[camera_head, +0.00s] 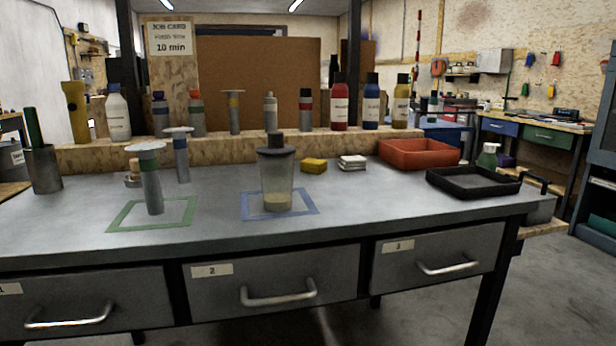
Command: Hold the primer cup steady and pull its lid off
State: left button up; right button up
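A clear, tapered cup (276,178) stands upright inside the blue square outline (251,214) on the grey workbench, and I take it for the primer cup. A beige layer fills its bottom. Its dark grey lid (276,152) with a raised knob sits on the rim. Neither of my grippers shows in the head view, and nothing touches the cup.
A grey, wide-topped cylinder (152,190) stands in a green square outline to the left, another behind it. A yellow block (314,165), red tray (418,152) and black tray (474,183) are to the right. Bottles line the back shelf. The bench front is clear.

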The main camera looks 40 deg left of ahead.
aim_at(276, 173)
jog(key=i+l+u, duration=0.1)
jog(key=i+u, duration=0.15)
jog(key=u, duration=0.2)
jog(key=i+l+u, duration=0.2)
jog(key=u, duration=0.3)
jog(key=i, duration=0.05)
